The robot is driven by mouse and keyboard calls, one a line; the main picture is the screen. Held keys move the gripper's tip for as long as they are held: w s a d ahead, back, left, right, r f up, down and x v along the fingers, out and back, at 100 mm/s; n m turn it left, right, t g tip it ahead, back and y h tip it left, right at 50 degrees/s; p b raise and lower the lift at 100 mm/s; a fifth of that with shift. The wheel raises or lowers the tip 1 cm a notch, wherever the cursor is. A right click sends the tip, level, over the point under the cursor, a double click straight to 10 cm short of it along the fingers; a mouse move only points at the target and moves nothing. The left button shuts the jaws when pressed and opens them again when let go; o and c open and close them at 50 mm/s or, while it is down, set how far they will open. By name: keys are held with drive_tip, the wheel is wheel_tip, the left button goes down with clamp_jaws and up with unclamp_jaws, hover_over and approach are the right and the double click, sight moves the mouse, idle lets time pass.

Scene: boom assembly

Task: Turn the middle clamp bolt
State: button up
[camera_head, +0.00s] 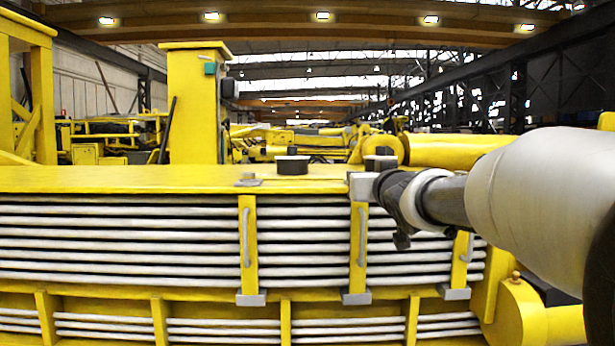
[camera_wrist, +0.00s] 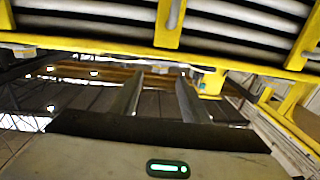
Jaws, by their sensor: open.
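The yellow boom (camera_head: 150,180) carries rows of silver pipes held by yellow vertical clamps with grey handles. The middle clamp (camera_head: 358,250) is below my gripper (camera_head: 362,187), which reaches in from the right at the boom's top edge. The middle clamp's bolt cannot be made out; my gripper covers that spot in the head view. A grey bolt (camera_head: 249,180) sits on top above the left clamp (camera_head: 247,245). In the wrist view, the picture is inverted and my gripper (camera_wrist: 161,77) has two parted fingers, open, with no object clearly held. A clamp (camera_wrist: 170,20) shows above them.
A black cylinder (camera_head: 292,165) stands on the boom's top behind the bolt line. The right clamp (camera_head: 459,262) is partly below my arm. A yellow post (camera_head: 194,105) rises behind the boom at left. The boom top left of the left bolt is clear.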

drive_tip(key=w, duration=0.7)
drive_tip(key=shift+w+a, duration=0.25)
drive_tip(key=shift+w, duration=0.15)
drive_tip(key=c, duration=1.1)
drive_tip(key=shift+o, duration=0.2)
drive_tip(key=shift+f+b, duration=0.1)
drive_tip(key=shift+b, duration=0.3)
drive_tip(key=shift+f+b, duration=0.15)
drive_tip(key=shift+b, duration=0.3)
